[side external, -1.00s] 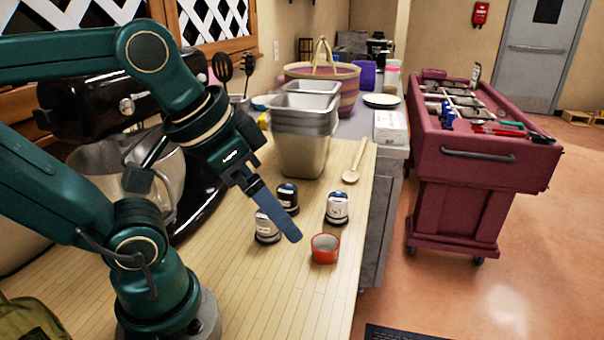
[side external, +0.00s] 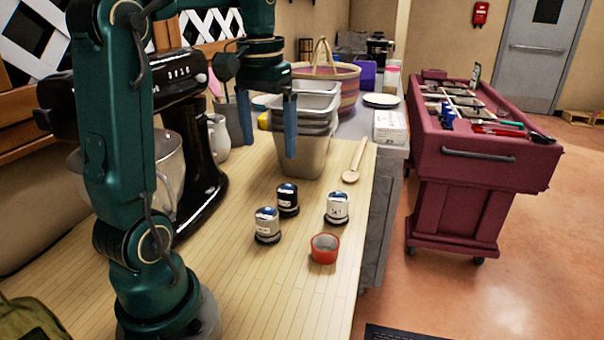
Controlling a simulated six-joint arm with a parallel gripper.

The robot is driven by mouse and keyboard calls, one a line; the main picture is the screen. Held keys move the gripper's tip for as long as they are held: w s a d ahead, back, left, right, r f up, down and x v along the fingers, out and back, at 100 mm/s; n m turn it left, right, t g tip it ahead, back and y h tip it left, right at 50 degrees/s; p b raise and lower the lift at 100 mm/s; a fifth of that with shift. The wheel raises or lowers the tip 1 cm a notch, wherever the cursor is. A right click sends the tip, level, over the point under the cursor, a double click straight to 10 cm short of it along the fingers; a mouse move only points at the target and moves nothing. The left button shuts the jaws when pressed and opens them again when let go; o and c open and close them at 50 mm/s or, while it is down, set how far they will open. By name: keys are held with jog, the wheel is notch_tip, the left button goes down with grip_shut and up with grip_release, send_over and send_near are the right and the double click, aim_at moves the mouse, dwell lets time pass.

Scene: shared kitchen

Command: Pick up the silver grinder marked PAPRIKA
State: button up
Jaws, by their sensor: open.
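A silver grinder (side external: 267,226) stands upright on the wooden counter, nearest my arm among three small grinders.
A red cup (side external: 325,248) stands in front of the white grinder. Stacked metal pans (side external: 303,155) and a wooden spoon (side external: 354,163) are behind. A black mixer (side external: 195,150) stands at left. The counter (side external: 250,290) is clear toward the front.

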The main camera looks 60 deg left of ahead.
aim_at(267, 213)
jog(key=shift+n+g+h, duration=0.3)
jog(key=shift+n+g, duration=0.1)
jog(key=a+f, duration=0.1)
jog(key=f, duration=0.9)
jog(key=a+f, duration=0.1)
jog(key=f, duration=0.4)
jog(key=shift+a, duration=0.35)
jog(key=shift+f, duration=2.75)
grip_shut()
